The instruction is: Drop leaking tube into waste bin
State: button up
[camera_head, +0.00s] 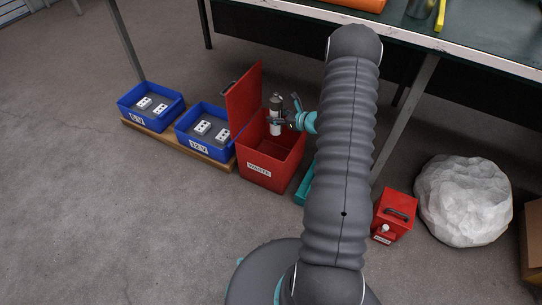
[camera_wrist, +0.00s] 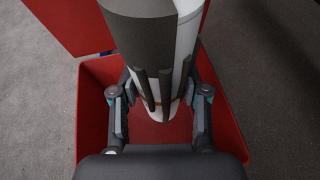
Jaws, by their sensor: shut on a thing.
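The tube (camera_head: 276,119) is a grey and white cylinder, held upright over the opening of the red waste bin (camera_head: 265,175). The bin has a label reading WASTE, and its red lid (camera_head: 243,97) stands open on the left. My gripper (camera_head: 291,119) is shut on the tube. In the wrist view the tube (camera_wrist: 150,42) stands between the two fingers of my gripper (camera_wrist: 160,108), above the bin (camera_wrist: 92,125) with its empty-looking red floor below.
Two blue bins (camera_head: 150,120) (camera_head: 190,145) with white-topped pieces stand on a wooden board left of the waste bin. A workbench (camera_head: 450,45) edge runs above at the back. The floor at left front is clear.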

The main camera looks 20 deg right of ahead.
jog(key=shift+f, duration=0.9)
jog(key=o, duration=1.4)
jog(key=shift+c, duration=0.2)
jog(key=shift+s, duration=0.1)
jog(key=v, duration=1.2)
